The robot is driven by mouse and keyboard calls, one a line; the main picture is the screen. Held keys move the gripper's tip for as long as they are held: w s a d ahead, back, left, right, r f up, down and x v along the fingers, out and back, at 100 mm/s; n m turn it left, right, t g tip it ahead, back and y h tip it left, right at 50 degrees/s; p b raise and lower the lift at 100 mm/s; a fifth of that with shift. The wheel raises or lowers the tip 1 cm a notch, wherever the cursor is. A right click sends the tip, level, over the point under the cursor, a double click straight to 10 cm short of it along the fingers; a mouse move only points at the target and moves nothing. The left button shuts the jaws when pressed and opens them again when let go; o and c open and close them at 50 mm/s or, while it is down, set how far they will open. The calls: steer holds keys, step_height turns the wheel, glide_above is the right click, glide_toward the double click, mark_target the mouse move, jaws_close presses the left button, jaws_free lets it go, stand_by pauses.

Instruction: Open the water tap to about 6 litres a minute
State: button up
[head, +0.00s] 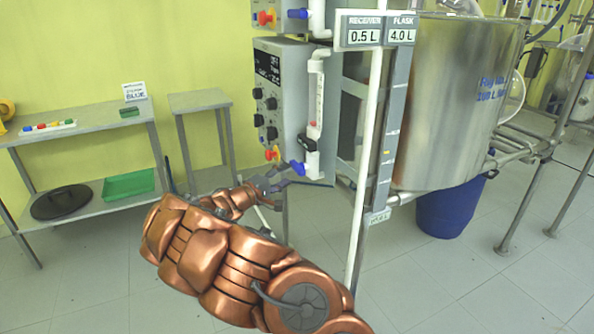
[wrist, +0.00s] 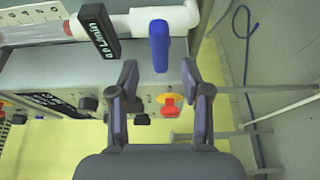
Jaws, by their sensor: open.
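The water tap's blue lever (head: 298,168) is at the foot of the clear flow tube (head: 318,100), beside the control box. In the wrist view the blue lever (wrist: 159,45) stands out from a white pipe, its near end around the gap between my fingertips. A black tag (wrist: 99,30) on the tube appears to read 0.0 L/min; it also shows in the head view (head: 308,146). My gripper (wrist: 158,75) is open, one finger on each side of the lever's line, with no contact visible. In the head view my gripper (head: 288,180) is just below the lever.
A red and yellow emergency-type knob (wrist: 169,105) is close behind the lever, between my fingers in the picture. Black knobs line the control box (head: 285,95). A white upright post (head: 367,150) and a steel tank (head: 450,100) stand to the right. Grey tables (head: 90,128) stand left.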

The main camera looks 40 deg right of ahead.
mark_target(294, 170)
steer(key=shift+w+d, duration=0.15)
steer(key=shift+d, duration=3.05)
jaws_close()
